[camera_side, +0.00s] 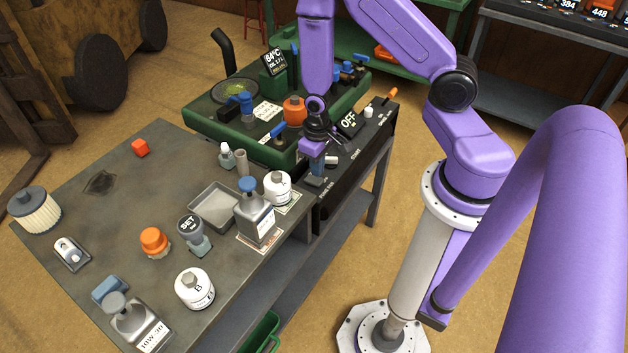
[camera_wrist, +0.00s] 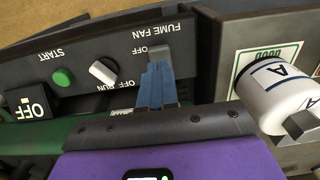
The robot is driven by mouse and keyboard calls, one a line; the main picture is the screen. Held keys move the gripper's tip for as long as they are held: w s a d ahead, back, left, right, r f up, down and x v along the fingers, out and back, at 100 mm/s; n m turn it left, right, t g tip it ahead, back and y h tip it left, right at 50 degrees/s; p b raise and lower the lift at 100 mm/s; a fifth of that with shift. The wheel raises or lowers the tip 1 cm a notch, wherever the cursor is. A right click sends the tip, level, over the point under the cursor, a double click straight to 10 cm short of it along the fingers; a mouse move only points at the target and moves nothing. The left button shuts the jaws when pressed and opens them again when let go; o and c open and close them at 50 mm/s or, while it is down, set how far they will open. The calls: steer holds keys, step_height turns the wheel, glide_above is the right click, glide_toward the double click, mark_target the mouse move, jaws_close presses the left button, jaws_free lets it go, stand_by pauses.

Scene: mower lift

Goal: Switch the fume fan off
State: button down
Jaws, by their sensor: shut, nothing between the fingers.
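The fume fan switch (camera_wrist: 158,53) shows in the wrist view as a grey piece beside the printed words FUME FAN and OFF on the dark control panel (camera_wrist: 205,25). Its lower part is hidden behind my fingers, so its position is hard to tell. My gripper (camera_wrist: 157,78) is shut and empty, with its blue fingertips at the switch; I cannot tell whether they touch it. In the side view my gripper (camera_side: 316,168) points down over the near end of the panel.
Beside the switch are a white knob (camera_wrist: 103,72), a green START button (camera_wrist: 63,77) and an OFF display (camera_wrist: 38,107). A white bottle marked A (camera_wrist: 275,90) stands close by. The side view shows a blue-capped can (camera_side: 255,215) and a grey tray (camera_side: 194,208) on the bench.

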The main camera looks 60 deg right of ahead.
mark_target(316, 181)
steer(key=shift+f, duration=1.35)
stand_by(1.0)
steer(key=shift+r, duration=3.55)
steer(key=s+a+r+n, duration=0.6)
steer(key=a+r, duration=0.2)
steer(key=r, duration=0.3)
steer(key=s+r+n, duration=0.6)
steer(key=s+r, duration=0.3)
steer(key=s, duration=0.3)
steer(key=shift+a+r+n, duration=0.2)
steer(key=shift+a+n, duration=0.1)
steer(key=shift+a, duration=0.1)
